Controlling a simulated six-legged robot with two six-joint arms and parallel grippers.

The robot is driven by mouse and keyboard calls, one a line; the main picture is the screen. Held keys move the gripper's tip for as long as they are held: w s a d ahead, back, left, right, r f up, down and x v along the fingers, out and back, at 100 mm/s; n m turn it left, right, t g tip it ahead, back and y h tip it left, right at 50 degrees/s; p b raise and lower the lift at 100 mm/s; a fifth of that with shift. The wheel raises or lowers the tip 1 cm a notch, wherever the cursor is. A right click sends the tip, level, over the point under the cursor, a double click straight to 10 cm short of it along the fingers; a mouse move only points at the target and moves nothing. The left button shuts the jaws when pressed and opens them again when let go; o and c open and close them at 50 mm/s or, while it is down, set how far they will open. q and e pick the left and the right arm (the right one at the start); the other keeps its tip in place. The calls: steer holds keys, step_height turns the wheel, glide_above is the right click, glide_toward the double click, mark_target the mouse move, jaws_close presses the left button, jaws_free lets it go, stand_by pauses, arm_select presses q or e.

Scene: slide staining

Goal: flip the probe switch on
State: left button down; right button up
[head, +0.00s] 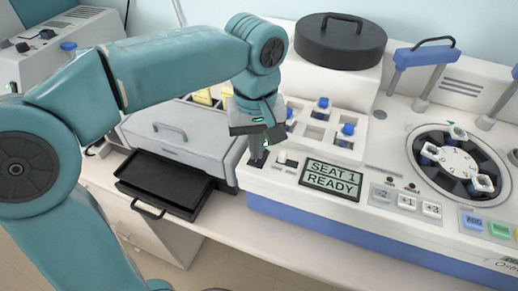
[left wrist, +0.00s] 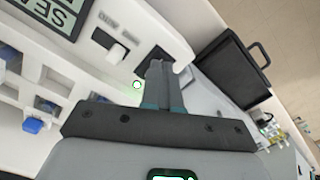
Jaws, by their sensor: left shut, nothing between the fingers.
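My left gripper (head: 258,160) reaches down to the front left corner of the white staining machine (head: 317,105). Its fingers are shut and empty; they also show in the left wrist view (left wrist: 160,72). Their tips are over a dark square recess (left wrist: 149,52) in the panel, and I cannot tell whether they touch it. A small white switch lever (left wrist: 117,53) in a dark slot is beside the fingers. A white rounded piece (left wrist: 182,56) shows just past the fingertips. I cannot tell which of these is the probe switch, as the labels are too small. My right gripper is not in view.
A display (head: 331,179) reading "SEAT 1 READY" is right of the fingers. Blue-capped holders (head: 347,129) stand behind it. A black tray (head: 164,184) sticks out at the left. A round carousel (head: 457,161) and keys are farther right.

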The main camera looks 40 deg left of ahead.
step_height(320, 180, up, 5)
steer(key=p, duration=0.4)
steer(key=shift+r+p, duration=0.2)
steer(key=shift+p, duration=0.15)
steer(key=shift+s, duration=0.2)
